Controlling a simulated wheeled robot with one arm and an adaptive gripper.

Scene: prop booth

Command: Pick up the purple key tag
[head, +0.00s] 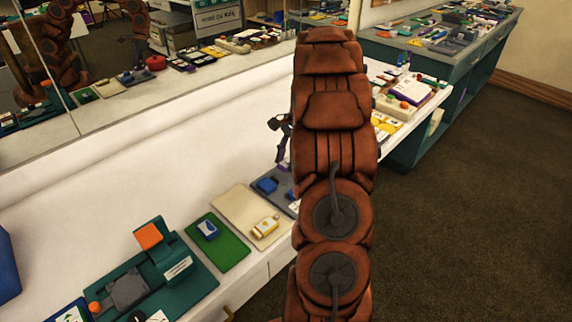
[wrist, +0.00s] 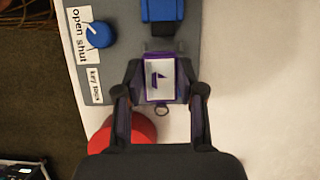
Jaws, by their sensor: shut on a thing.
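The purple key tag (wrist: 161,56) has a white face with a dark mark and a small ring at its lower end. In the wrist view it sits between the two fingers of my gripper (wrist: 161,88), which is shut on its sides. In the head view my gripper (head: 281,126) is over the counter by the grey board, partly hidden by my arm. A small purple bit of the tag (head: 284,164) shows just below it.
The grey board (wrist: 112,60) carries "open shut" and "key tags" labels, a blue knob (wrist: 99,33) and a blue block (wrist: 162,10). A red round thing (wrist: 112,128) lies under my left finger. Green (head: 232,247) and cream mats are nearby; white counter is clear behind.

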